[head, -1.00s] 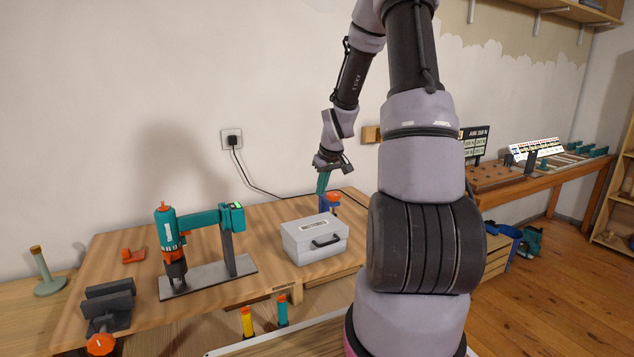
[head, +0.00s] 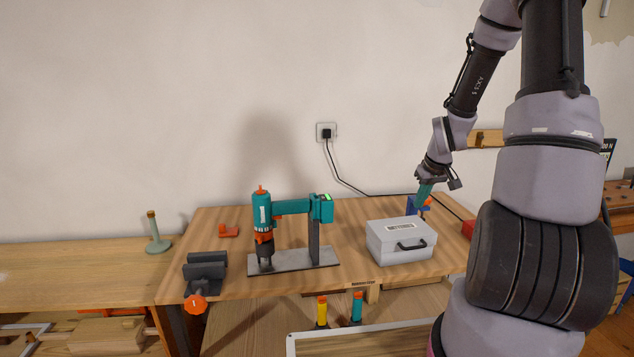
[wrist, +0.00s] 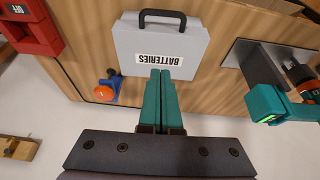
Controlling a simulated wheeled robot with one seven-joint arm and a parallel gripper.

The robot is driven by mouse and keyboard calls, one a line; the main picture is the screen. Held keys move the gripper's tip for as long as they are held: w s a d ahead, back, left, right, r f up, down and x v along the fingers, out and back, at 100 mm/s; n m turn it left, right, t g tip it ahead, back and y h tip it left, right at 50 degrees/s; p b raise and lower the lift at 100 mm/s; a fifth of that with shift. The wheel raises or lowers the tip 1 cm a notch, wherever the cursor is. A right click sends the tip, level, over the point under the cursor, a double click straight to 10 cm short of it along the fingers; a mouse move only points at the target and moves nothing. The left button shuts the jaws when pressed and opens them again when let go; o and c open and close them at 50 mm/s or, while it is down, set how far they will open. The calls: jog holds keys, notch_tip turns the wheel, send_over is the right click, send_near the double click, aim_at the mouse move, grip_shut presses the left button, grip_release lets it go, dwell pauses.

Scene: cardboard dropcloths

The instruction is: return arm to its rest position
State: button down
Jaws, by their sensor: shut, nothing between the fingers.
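My gripper (head: 424,193) is shut and empty, its teal fingers together above the back of the workbench. It also shows in the wrist view (wrist: 162,84), where the fingertips overlap the near edge of a grey case in the picture. In the head view my arm rises on the right and its forearm reaches down behind the case; its thick lower links hide part of the bench's right side.
The grey case (head: 399,252), labelled BATTERIES in the wrist view, sits on the wooden workbench (head: 345,215). A teal drill press (head: 264,222) and a dark vise (head: 206,272) stand left. A blue-orange tool (wrist: 108,88) and red box (wrist: 30,25) lie near the case.

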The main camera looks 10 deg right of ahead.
jog(key=s+a+r+m, duration=0.1)
jog(key=s+a+r, duration=0.2)
jog(key=r, duration=0.3)
jog(key=s+a+r+m+t, duration=0.1)
jog(key=s+a+r, duration=0.15)
jog(key=r, duration=0.45)
jog(key=s+a+r+m, duration=0.1)
jog(key=s+a+r, duration=0.15)
jog(key=r, duration=0.35)
jog(key=s+a+r+m+t, duration=0.1)
jog(key=s+a+r, duration=0.2)
jog(key=s, duration=0.4)
jog(key=s+a+r+m+y, duration=0.1)
jog(key=s+a+r, duration=0.2)
jog(key=s+r, duration=0.3)
jog(key=shift+s+a+r+t+y, duration=0.3)
jog(key=shift+s+t, duration=0.1)
jog(key=shift+s, duration=0.65)
